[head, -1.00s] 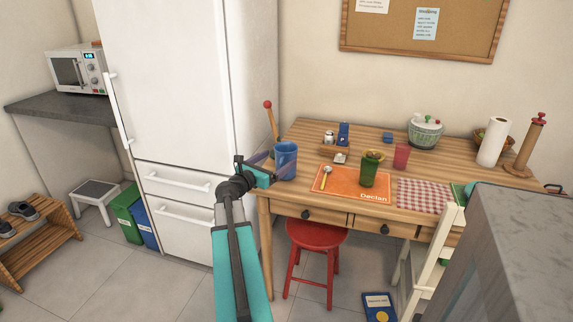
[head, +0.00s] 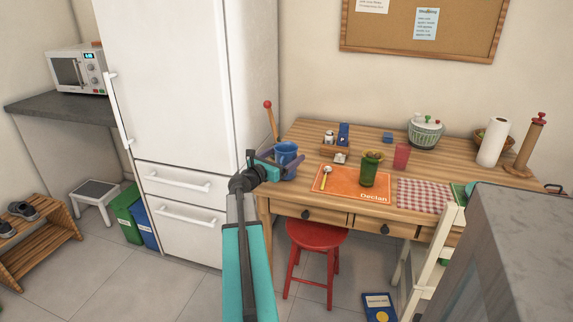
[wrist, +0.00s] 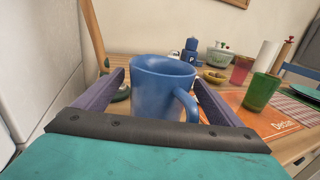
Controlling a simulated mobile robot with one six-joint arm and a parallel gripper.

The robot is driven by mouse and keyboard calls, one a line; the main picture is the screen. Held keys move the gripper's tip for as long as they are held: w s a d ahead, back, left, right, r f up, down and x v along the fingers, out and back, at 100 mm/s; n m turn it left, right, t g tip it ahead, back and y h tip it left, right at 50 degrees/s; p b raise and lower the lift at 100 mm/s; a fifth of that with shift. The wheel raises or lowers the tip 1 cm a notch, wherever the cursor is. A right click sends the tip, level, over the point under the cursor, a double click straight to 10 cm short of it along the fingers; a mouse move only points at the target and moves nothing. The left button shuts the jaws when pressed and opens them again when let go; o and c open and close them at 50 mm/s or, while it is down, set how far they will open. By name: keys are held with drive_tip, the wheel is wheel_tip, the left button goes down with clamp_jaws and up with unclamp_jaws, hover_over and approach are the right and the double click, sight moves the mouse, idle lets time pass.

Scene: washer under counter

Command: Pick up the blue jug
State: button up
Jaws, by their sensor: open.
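The blue jug (head: 286,150) stands upright at the left end of the wooden table, close to the white fridge. In the wrist view the jug (wrist: 160,88) is between my two purple fingers, with its handle on the right side. My gripper (head: 282,162) is open around the jug, one finger to each side. In the wrist view there is a gap at the left finger, and the right finger is close to the handle.
An orange placemat (head: 343,186) with a spoon and a green cup (head: 371,168) lies right of the jug. A wooden stick with a red knob (head: 270,116) stands behind it. The fridge (head: 170,90) is close on the left. A red stool (head: 316,236) is below the table.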

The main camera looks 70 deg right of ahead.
drive_tip(key=shift+c, duration=0.5)
drive_tip(key=c, duration=1.6)
drive_tip(key=shift+w+r+p, duration=0.1)
drive_tip(key=shift+r+p, duration=0.3)
drive_tip(key=shift+r, duration=0.05)
drive_tip(key=shift+r+p, duration=0.6)
drive_tip(key=shift+r, duration=0.15)
drive_tip(key=shift+r+p, duration=0.65)
drive_tip(key=shift+r, duration=0.1)
drive_tip(key=shift+s+a+f, duration=0.1)
drive_tip(key=shift+s+a, duration=0.15)
drive_tip(key=shift+a, duration=0.1)
drive_tip(key=s+a+p, duration=0.1)
drive_tip(key=a, duration=0.3)
drive_tip(key=s+a+r+p, duration=0.1)
drive_tip(key=a, duration=0.3)
drive_tip(key=s+a+p, duration=0.1)
drive_tip(key=a, duration=0.3)
drive_tip(key=shift+a+r, duration=0.2)
